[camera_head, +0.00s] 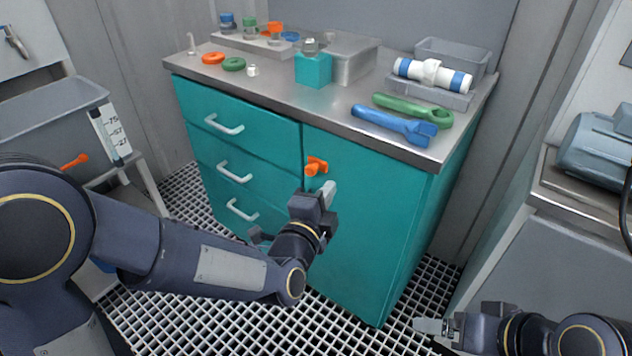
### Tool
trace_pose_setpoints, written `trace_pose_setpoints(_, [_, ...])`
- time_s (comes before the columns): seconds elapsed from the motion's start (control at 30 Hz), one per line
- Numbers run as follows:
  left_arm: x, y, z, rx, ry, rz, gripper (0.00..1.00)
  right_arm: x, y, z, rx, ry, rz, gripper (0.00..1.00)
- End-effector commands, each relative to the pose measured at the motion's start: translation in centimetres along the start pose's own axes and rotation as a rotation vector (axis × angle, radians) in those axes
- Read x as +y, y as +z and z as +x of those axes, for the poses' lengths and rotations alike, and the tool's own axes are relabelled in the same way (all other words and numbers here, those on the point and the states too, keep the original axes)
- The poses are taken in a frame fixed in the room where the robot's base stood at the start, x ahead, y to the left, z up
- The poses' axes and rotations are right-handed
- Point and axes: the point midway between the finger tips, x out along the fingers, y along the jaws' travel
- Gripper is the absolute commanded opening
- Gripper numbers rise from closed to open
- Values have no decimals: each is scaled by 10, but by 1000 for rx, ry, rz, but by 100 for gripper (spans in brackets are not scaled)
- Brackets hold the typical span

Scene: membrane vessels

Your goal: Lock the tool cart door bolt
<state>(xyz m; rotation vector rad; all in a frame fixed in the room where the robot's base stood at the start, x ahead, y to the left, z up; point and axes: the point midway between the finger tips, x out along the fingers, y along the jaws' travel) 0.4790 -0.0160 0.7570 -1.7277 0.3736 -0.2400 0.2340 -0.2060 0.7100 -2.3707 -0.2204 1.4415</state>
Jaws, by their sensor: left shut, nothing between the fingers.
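The tool cart (400,226) is a teal cabinet with a steel top, with drawers on its left and a door on its right. The orange door bolt (316,166) sits near the door's upper left edge, by the seam with the drawers. My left gripper (328,190) is shut and empty, its pale fingertips just below and right of the bolt. I cannot tell whether they touch the bolt or the door. My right gripper (430,326) is low at the bottom right, away from the cart; its fingers look close together, but their opening is unclear.
On the cart top lie a blue wrench (390,122), a green wrench (415,108), a white cylinder (432,74) and a teal box (313,70). A grey bin (50,112) stands at left. A bench with a motor (600,145) is at right. Grating floor lies between.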

Motion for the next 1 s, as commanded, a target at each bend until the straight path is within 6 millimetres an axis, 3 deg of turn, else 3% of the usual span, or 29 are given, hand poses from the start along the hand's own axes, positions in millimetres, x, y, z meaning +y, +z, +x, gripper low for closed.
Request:
trace_pose_setpoints(0.1, [2, 1, 26, -2, 1, -1, 0, 2, 2, 5, 0, 0, 0, 85])
trace_pose_setpoints(0.17, [2, 7, 34, -6, -1, -1, 0, 3, 4, 8, 0, 0, 0, 85])
trace_pose_setpoints(0.4, [1, 35, 38, -1, -1, -1, 0, 6, 7, 14, 0, 0, 0, 85])
trace_pose_setpoints(1.0, [0, 47, 41, -2, 0, -1, 0, 8, 9, 17, 0, 0, 0, 85])
